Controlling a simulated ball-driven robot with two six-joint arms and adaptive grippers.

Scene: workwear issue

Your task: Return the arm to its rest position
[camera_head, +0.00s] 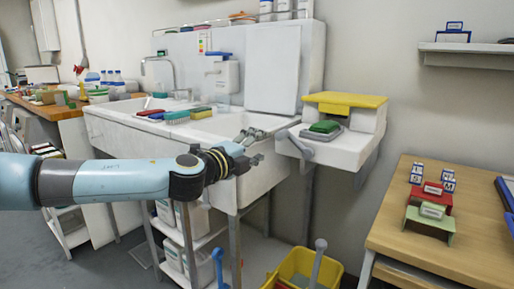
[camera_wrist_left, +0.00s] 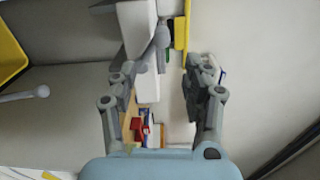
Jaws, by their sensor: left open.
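My left arm reaches in from the left in the head view, in front of the white sink. My left gripper (camera_head: 256,146) is at its end, near the right front of the sink. It is open and appears empty. In the left wrist view its two fingers (camera_wrist_left: 165,85) stand apart, with nothing between them but the scene beyond. My right gripper is not in view.
A white sink (camera_head: 112,128) holds several brushes (camera_head: 177,117). A small shelf (camera_head: 335,150) beside it carries a green pad (camera_head: 325,127). A yellow bucket (camera_head: 297,264) stands below. A wooden table (camera_head: 400,240) with red and green stands (camera_head: 430,203) is at right.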

